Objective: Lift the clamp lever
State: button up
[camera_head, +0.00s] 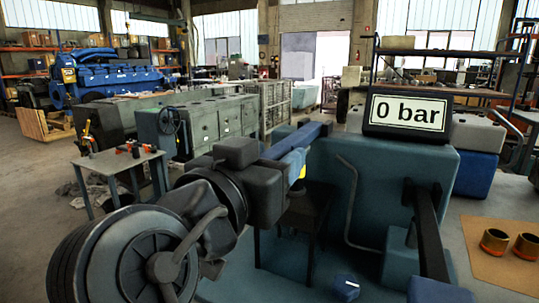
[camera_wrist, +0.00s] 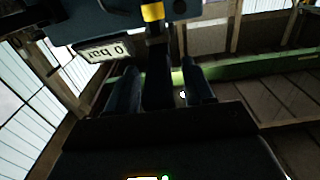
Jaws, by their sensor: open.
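The clamp lever shows in the wrist view as a dark bar (camera_wrist: 157,80) with a yellow band (camera_wrist: 152,12) beyond the fingertips. My gripper (camera_wrist: 158,68) is open, with one dark blue finger on each side of the bar; I cannot tell whether either touches it. In the head view my gripper (camera_head: 318,132) reaches over the teal test bench (camera_head: 385,190), and a yellow patch (camera_head: 302,172) of the lever shows just below a finger. My arm and gripper hide most of the lever there.
A display reading "0 bar" (camera_head: 408,112) stands on the bench. A blue knob (camera_head: 345,287) sits low in front. Brass rings (camera_head: 494,241) lie at the far right.

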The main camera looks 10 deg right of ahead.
grip_shut()
dwell(0.5)
